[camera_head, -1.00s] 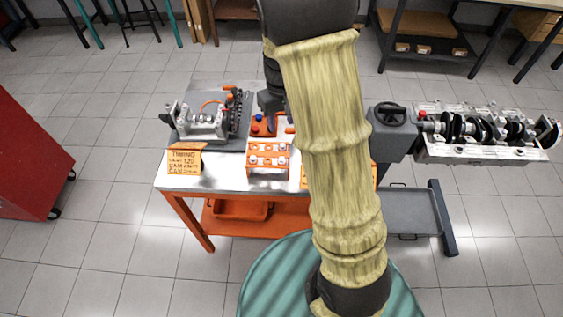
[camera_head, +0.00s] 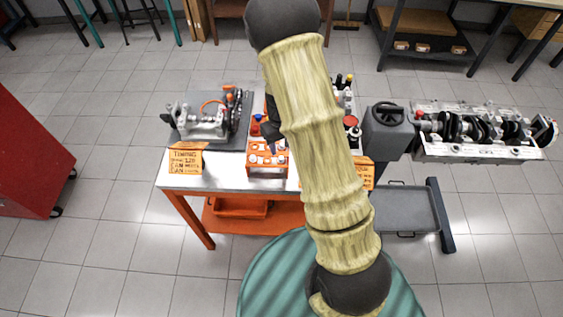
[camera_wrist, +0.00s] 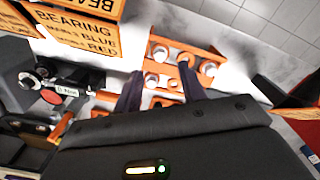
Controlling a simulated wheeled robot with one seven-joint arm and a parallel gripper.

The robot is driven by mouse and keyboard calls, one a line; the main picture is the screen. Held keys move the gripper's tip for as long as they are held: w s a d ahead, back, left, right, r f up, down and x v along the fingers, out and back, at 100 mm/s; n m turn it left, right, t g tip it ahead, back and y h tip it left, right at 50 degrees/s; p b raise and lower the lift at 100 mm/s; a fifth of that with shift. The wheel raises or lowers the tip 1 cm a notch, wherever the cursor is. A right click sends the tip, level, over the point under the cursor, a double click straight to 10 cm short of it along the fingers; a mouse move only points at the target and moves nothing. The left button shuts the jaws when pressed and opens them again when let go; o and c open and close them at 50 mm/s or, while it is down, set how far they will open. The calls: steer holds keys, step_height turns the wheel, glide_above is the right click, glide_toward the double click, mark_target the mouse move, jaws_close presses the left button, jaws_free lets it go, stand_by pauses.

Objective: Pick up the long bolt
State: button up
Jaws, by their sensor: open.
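An orange rack (camera_head: 268,163) stands on the front of the workbench, holding several silver round-headed bolts. It also shows in the wrist view (camera_wrist: 170,43), with bolt heads (camera_wrist: 208,68) near and beyond my fingers. I cannot tell from their heads which is the long bolt; shanks are hidden. My gripper (camera_wrist: 159,84) is open and appears empty, its two dark fingers reaching over the near part of the rack, one on each side of its near bolts. In the head view my gripper (camera_head: 273,147) is at the rack's back edge, partly hidden by my arm.
A bearing sign (camera_wrist: 80,28) is left of the rack in the wrist view. In the head view, a timing sign (camera_head: 186,160) and a grey mat with a mechanical assembly (camera_head: 205,122) lie left. A grey container (camera_head: 386,130) and an engine block (camera_head: 480,150) stand right.

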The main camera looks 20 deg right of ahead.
mark_target(281, 158)
steer(key=shift+f, duration=0.15)
steer(key=shift+f+p, duration=1)
steer(key=shift+f, duration=1.45)
jaws_close()
